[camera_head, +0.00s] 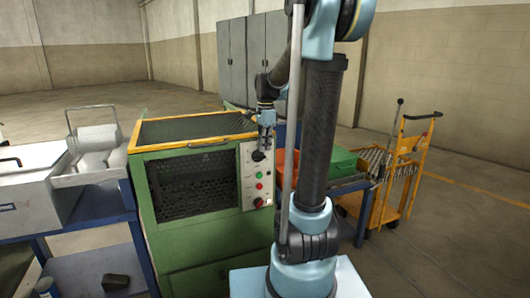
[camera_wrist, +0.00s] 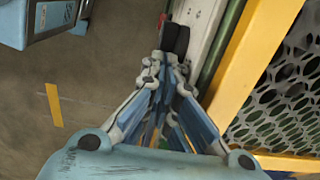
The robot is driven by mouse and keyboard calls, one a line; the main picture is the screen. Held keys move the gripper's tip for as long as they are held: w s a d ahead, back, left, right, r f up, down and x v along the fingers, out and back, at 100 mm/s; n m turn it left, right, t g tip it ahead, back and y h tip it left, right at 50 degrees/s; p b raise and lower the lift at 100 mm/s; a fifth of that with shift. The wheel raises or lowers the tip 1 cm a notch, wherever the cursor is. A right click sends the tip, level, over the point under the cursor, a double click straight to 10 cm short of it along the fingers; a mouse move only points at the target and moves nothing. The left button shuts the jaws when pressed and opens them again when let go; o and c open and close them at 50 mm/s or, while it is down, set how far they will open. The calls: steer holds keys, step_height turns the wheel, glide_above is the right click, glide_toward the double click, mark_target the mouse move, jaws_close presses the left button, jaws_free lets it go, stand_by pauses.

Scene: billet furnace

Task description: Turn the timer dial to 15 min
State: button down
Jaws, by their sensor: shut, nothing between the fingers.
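The black timer dial (camera_head: 258,155) sits at the top of the white control panel (camera_head: 247,178) on the right front of the green furnace (camera_head: 222,237). My gripper (camera_head: 264,143) points down just above the dial. Its fingers are shut with nothing between them. In the wrist view, a black knob, apparently the dial (camera_wrist: 175,39), shows just beyond the closed fingertips (camera_wrist: 166,62). I cannot tell whether the tips touch it. The dial's markings and setting are too small to read.
The furnace's yellow top frame (camera_wrist: 250,58) runs close to the right of my gripper in the wrist view. An orange cart (camera_head: 409,165) stands at right.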

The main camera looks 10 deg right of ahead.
step_height(320, 180, up, 12)
steer(key=d, duration=0.1)
step_height(320, 180, down, 14)
steer(key=shift+a, duration=0.2)
stand_by(0.8)
steer(key=shift+w, duration=0.1)
steer(key=shift+d+f, duration=0.4)
steer(key=shift+f, duration=0.05)
steer(key=shift+r, duration=0.1)
steer(key=shift+w+r, duration=0.1)
steer(key=shift+r, duration=0.7)
